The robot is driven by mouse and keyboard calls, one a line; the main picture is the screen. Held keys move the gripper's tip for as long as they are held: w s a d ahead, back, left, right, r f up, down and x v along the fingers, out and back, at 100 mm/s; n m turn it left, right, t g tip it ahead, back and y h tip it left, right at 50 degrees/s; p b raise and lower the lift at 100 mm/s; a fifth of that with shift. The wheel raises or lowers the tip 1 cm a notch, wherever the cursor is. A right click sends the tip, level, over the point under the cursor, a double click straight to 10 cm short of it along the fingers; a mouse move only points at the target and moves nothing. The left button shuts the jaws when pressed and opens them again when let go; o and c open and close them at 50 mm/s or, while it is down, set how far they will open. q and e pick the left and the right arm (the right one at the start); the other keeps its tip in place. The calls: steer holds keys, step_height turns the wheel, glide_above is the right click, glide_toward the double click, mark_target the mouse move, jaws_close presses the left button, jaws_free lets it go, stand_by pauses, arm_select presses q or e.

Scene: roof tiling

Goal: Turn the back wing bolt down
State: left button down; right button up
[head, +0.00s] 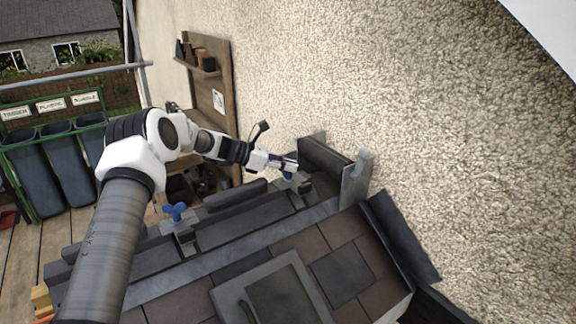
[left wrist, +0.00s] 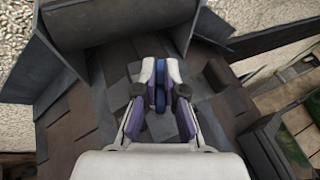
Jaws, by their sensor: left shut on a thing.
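The back wing bolt (head: 289,176) is blue and sits on a grey bracket near the rendered wall, toward the far end of the ridge. My left gripper (head: 290,165) is shut on it from above. In the left wrist view its blue edge (left wrist: 160,88) shows between the closed fingertips (left wrist: 160,80), which hide most of it. How far down the bolt is cannot be seen. A second blue wing bolt (head: 176,211) stands on a grey clamp (head: 184,236) nearer the front, free of any gripper. My right gripper is not in view.
A grey upright plate (head: 356,180) and dark ridge pieces (head: 322,160) stand close beyond the left gripper, against the wall. Brown and dark tiles (head: 340,275) cover the slope around a roof window (head: 283,296). A wooden shelf unit (head: 213,95) stands behind.

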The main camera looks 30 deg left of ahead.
arm_select(q)
steer(key=shift+w+r, duration=0.15)
steer(key=shift+r, duration=0.35)
steer(key=c, duration=1.3)
jaws_free()
steer(key=shift+o, duration=0.2)
steer(key=shift+f, duration=0.1)
steer(key=shift+s+a, duration=0.3)
steer(key=v, duration=1.1)
